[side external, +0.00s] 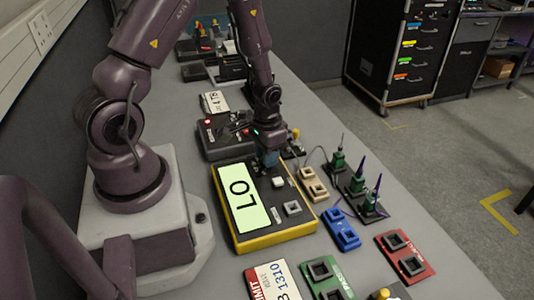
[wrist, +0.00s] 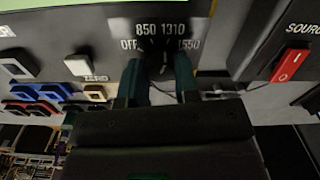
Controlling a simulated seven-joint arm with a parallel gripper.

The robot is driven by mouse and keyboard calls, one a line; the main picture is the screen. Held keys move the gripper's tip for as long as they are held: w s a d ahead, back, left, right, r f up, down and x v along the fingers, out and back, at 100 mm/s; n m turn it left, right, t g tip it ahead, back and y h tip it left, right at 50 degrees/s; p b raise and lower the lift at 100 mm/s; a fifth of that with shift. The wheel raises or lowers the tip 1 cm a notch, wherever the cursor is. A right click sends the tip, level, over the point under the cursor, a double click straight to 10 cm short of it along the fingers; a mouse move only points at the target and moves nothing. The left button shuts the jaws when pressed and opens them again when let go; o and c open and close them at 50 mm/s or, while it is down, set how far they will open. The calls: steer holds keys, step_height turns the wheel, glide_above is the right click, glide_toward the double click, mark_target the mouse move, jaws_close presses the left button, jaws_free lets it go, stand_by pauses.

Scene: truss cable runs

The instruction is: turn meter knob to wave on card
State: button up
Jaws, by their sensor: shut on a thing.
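The meter (side external: 272,240) is a dark box with a yellow edge and a lit display (side external: 243,203) reading "LO". My gripper (side external: 268,158) is at its far end, pointing down. In the wrist view my gripper (wrist: 158,72) is shut around the meter's dark knob (wrist: 154,62). The fingers hide most of the knob, and I cannot tell which mark it points to. The marks around it read OFF, 850, 1310 and 1550. A white card (side external: 275,279) with a red strip lies at the near edge of the picture; it shows "LIMIT" and "1310".
A ZERO button (wrist: 79,65) sits beside the knob. A source box with a red switch (wrist: 291,65) stands beyond the meter. Beige (side external: 313,184), blue (side external: 341,230) and red (side external: 405,253) holders and upright green-based connectors (side external: 357,182) stand to the right.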

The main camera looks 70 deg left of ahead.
stand_by(0.4)
steer(key=o, duration=0.9)
steer(key=shift+r, duration=0.1)
step_height(320, 180, up, 13)
steer(key=shift+f, duration=0.1)
steer(key=s+d+r+t, duration=0.2)
steer(key=s+d+r, duration=0.1)
steer(key=d+r, duration=0.1)
steer(key=s+d+r+m+t, duration=0.1)
steer(key=s+d+r, duration=0.2)
steer(key=r, duration=0.4)
steer(key=s+d+r+m+t, duration=0.1)
steer(key=s+d+r+t, duration=0.1)
steer(key=d+r, duration=0.3)
steer(key=shift+s+r+t, duration=0.3)
steer(key=shift+s+r, duration=0.15)
steer(key=shift+r, duration=0.3)
